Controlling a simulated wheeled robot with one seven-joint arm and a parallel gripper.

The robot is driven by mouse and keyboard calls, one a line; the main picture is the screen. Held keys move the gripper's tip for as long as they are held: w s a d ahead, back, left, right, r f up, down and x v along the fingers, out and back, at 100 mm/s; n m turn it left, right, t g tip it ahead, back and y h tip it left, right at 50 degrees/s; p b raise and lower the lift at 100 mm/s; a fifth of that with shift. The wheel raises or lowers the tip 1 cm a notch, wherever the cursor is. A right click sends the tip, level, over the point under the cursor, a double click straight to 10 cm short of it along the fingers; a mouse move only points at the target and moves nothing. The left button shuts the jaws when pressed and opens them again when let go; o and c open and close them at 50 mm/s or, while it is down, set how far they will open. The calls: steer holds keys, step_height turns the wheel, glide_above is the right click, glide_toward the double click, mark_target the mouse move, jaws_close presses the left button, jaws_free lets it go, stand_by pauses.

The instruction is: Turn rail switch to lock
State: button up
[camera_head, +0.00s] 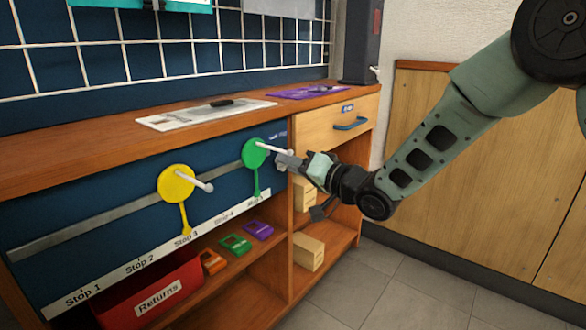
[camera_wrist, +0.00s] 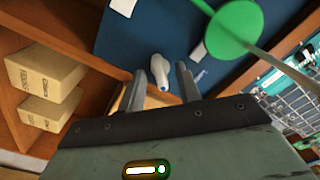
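A small pale lever (camera_wrist: 159,68), apparently the rail switch, stands out from the blue panel (camera_wrist: 150,28) in the wrist view. It appears between and beyond the two fingertips of my gripper (camera_wrist: 161,76). The fingers are apart, with no visible hold on it; whether either touches it I cannot tell. In the head view my gripper (camera_head: 283,160) is at the panel's right end, just right of the green disc (camera_head: 255,153), and hides the lever.
The green disc has a white peg close to my gripper. A yellow disc (camera_head: 176,183) sits farther left on the grey rail (camera_head: 100,220). A drawer (camera_head: 330,122) and shelves with boxes (camera_head: 308,252) are at right. A red Returns bin (camera_head: 150,285) is below.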

jaws_close()
steer(key=shift+n, duration=0.3)
steer(key=shift+d+f+n+b, duration=0.1)
steer(key=shift+n+b, duration=0.75)
steer(key=shift+n, duration=3.45)
steer(key=shift+f+n+b, duration=0.1)
steer(key=shift+n+b, duration=0.75)
steer(key=shift+n, duration=3.45)
steer(key=shift+r, duration=0.1)
